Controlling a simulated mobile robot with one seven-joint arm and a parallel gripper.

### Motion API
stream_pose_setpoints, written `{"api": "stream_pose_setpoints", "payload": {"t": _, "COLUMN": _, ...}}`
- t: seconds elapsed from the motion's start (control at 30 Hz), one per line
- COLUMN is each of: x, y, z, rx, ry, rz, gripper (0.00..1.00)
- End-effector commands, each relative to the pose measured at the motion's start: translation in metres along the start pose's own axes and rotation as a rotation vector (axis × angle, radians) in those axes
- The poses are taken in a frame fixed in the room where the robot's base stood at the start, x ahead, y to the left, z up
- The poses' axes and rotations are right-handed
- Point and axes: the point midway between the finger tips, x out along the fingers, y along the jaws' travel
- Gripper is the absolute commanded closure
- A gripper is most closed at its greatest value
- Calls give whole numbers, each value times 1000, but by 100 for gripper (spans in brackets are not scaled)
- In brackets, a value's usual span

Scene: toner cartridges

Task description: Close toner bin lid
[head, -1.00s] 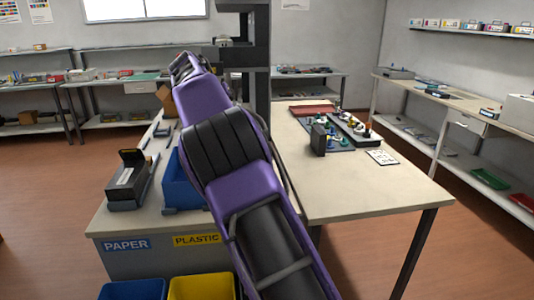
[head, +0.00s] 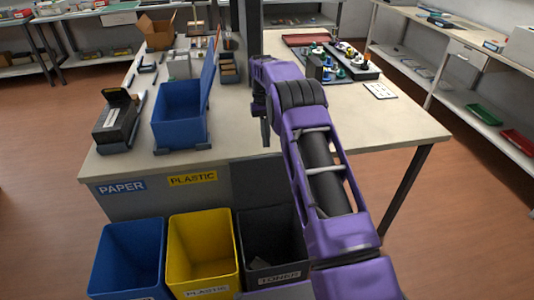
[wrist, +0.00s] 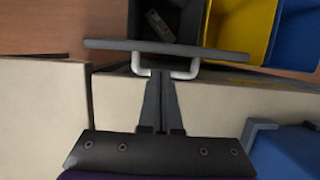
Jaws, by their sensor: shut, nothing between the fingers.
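The black toner bin (head: 272,240) stands on the floor at the right end of the bin row, open at the top. Its dark lid (head: 258,185) stands upright at the table side. In the wrist view the lid (wrist: 165,49) shows nearly edge-on, with a white handle (wrist: 193,68) on the side facing me. A dark cartridge-like item lies in the bin (wrist: 197,20) beyond it. My gripper (wrist: 160,74) is shut and empty, its fingertips at the handle; I cannot tell whether they touch. In the head view my gripper (head: 265,138) points down above the table's front edge.
A yellow bin (head: 202,250) and a blue bin (head: 130,255) stand left of the toner bin. On the table (head: 225,138) are an open blue box (head: 180,120), a black cartridge in a holder (head: 116,122) and a tray of parts (head: 350,62). The table's front right is clear.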

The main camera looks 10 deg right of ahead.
Motion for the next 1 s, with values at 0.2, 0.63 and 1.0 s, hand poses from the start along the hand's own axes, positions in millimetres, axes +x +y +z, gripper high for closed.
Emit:
{"api": "stream_pose_setpoints", "payload": {"t": 0.2, "x": 35, "y": 0, "z": 0, "rx": 1, "ry": -1, "rz": 1, "gripper": 100}}
{"api": "stream_pose_setpoints", "payload": {"t": 0.63, "x": 48, "y": 0, "z": 0, "rx": 1, "ry": 2, "rz": 2, "gripper": 100}}
{"api": "stream_pose_setpoints", "payload": {"t": 1.0, "x": 48, "y": 0, "z": 0, "rx": 1, "ry": 30, "rz": 2, "gripper": 100}}
